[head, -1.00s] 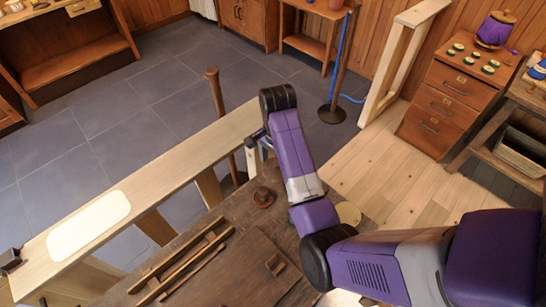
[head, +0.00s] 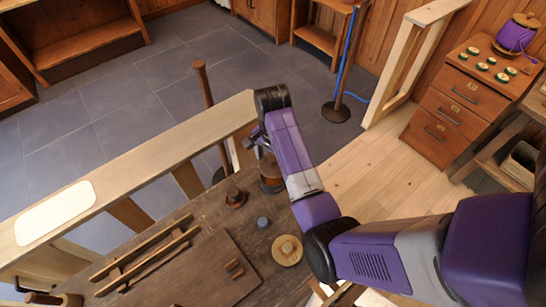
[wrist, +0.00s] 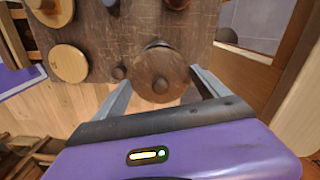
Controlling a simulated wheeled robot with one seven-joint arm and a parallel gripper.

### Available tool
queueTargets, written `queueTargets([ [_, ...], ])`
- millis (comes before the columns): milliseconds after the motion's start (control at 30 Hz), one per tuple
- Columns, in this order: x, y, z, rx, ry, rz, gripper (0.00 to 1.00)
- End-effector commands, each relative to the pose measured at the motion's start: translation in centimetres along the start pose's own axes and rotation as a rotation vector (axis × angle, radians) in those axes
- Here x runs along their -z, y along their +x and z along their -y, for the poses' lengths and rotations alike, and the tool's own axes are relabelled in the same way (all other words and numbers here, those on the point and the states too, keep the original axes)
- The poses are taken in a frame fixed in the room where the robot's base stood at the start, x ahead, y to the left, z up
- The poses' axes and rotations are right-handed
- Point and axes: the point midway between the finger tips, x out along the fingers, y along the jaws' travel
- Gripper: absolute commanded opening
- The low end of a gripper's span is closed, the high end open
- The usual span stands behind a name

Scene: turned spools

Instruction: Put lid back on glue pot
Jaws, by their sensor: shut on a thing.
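My gripper (wrist: 160,80) is shut on a round, dark-wood lid with a small knob (wrist: 161,87), which fills the space between its grey fingers in the wrist view. In the head view my gripper (head: 256,142) is at the far corner of the dark workbench, partly behind my arm. A brown pot with a darker band (head: 270,174) stands on the bench just below it, partly covered by the arm. It looks like the glue pot, but I cannot tell whether the lid touches it.
The bench (head: 205,235) holds a dark knobbed piece (head: 235,197), a small blue-grey knob (head: 263,222), a pale round disc (head: 287,250) and wooden rails (head: 145,255). A pale beam (head: 140,165) runs along the bench's far side. A post (head: 205,85) stands beyond it.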

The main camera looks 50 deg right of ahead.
Motion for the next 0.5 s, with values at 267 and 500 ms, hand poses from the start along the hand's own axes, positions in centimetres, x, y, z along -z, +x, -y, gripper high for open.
queueTargets([
  [267, -0.1, 2.7, 0.0, 0.000, -0.001, 0.001, 0.45],
  [500, 0.0, 4.1, 0.1, 0.001, 0.000, 0.000, 0.45],
])
